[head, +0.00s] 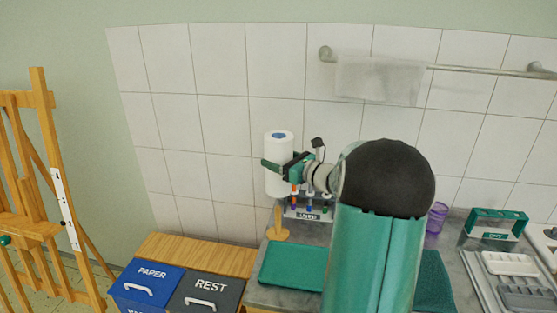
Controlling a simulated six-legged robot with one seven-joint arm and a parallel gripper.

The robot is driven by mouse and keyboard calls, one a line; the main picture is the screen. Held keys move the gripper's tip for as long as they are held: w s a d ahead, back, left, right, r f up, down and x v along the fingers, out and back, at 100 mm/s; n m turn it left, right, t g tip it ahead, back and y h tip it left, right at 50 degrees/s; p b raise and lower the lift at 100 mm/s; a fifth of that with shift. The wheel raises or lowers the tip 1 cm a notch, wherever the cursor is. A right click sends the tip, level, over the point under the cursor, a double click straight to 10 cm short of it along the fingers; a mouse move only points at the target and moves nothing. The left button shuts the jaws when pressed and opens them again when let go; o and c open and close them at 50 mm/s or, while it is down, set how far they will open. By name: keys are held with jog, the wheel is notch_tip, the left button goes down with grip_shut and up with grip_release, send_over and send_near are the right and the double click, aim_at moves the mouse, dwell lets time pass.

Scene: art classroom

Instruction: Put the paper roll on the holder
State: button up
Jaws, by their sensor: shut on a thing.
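The white paper roll (278,150) stands upright in the head view, with a blue patch around its top opening. My gripper (283,166) reaches in from the right and is shut on the roll around its middle. The wooden holder (279,232) is below the roll, with a round base on the counter and a post rising from it. The top of the post meets the roll's lower edge in the picture. I cannot tell whether the post's tip is inside the roll or behind it. My arm hides part of the counter.
A rack of markers (308,211) stands close to the holder's right. A green mat (292,265) lies in front. Blue paper (146,284) and dark rest (207,290) bins stand at lower left. A purple cup (437,217) and a towel rail (480,70) are to the right.

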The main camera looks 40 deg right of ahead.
jog(key=shift+w+f, duration=0.1)
jog(key=shift+w, duration=0.25)
jog(key=shift+a, duration=0.25)
jog(key=shift+s+d+f, duration=0.1)
jog(key=shift+s+f, duration=0.05)
jog(key=shift+f, duration=2.2)
jog(key=shift+s, duration=0.1)
jog(key=shift+f, duration=0.25)
jog(key=shift+f, duration=3.4)
jog(key=shift+f, duration=0.2)
